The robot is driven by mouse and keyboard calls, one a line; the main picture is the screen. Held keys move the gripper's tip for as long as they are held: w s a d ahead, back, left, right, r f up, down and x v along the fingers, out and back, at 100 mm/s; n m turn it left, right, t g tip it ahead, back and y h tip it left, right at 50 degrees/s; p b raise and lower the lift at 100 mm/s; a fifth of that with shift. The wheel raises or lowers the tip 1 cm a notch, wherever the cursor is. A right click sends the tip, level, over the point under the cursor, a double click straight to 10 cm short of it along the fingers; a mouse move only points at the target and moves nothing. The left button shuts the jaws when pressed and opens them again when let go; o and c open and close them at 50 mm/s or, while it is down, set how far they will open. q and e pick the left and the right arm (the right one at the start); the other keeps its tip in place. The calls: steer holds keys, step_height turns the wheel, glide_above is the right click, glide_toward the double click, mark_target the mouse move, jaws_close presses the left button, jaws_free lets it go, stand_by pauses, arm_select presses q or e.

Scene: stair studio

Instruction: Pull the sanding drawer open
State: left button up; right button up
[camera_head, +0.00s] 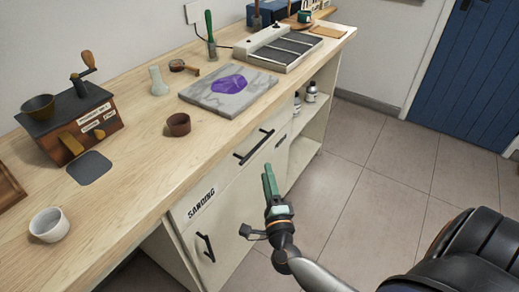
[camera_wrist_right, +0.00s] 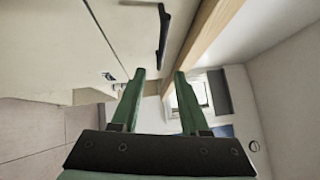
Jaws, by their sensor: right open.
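The sanding drawer (camera_head: 226,180) is a pale front under the wooden worktop, marked SANDING at its left end. It looks flush with the cabinet. Its black bar handle (camera_head: 253,147) is near the right end of the front. The handle also shows in the right wrist view (camera_wrist_right: 163,36), beyond the fingertips. My right gripper (camera_head: 268,168) has green fingers and stands in front of the cabinet, just below and right of the handle in the head view. In the right wrist view its fingers (camera_wrist_right: 159,74) are apart with nothing between them. My left gripper is not in view.
A lower cabinet door has its own black handle (camera_head: 205,248). The worktop (camera_head: 130,215) overhangs the drawer and carries a grinder (camera_head: 80,120), a white cup (camera_head: 49,225) and a marble slab (camera_head: 205,92). Open shelves with bottles (camera_head: 311,92) stand to the right. The tiled floor (camera_head: 375,190) is clear.

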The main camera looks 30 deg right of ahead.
mark_target(259, 144)
steer(key=x, duration=1.1)
steer(key=shift+w+r, duration=0.1)
steer(key=shift+w, duration=0.05)
jaws_close()
stand_by(1.0)
